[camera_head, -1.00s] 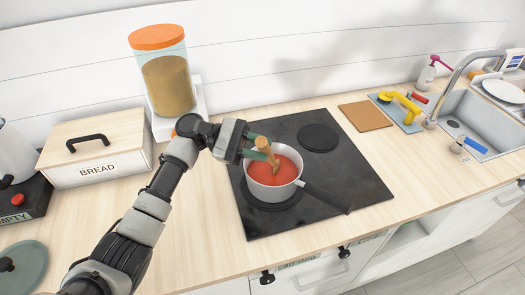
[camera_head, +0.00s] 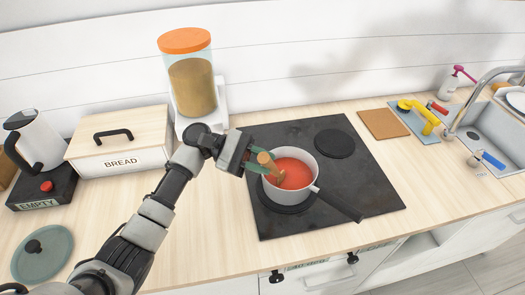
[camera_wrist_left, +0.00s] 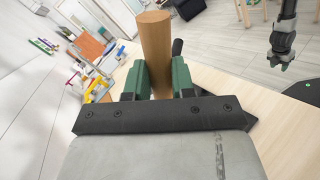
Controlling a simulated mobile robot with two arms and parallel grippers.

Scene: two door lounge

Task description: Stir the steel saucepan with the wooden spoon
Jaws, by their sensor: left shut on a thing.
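The steel saucepan (camera_head: 306,192) stands on the dark hob with red-orange sauce (camera_head: 294,171) inside and its black handle pointing to the lower right. My left gripper (camera_head: 262,164) is at the pan's left rim, shut on the wooden spoon (camera_head: 266,159). The spoon is tilted, and its lower end reaches into the sauce. In the left wrist view the spoon's thick handle (camera_wrist_left: 155,42) stands between the green fingers of my left gripper (camera_wrist_left: 158,80). The spoon's submerged end is hidden. In the left wrist view my right gripper (camera_wrist_left: 283,42) hangs at the upper right; its jaws are too small to judge.
The hob (camera_head: 375,190) has a free rear burner. A jar (camera_head: 192,85) on a white stand and a bread box (camera_head: 120,145) are behind and left of my arm. A kettle (camera_head: 35,140) and loose lid (camera_head: 42,254) are further left. A brown board (camera_head: 384,124) and sink lie right.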

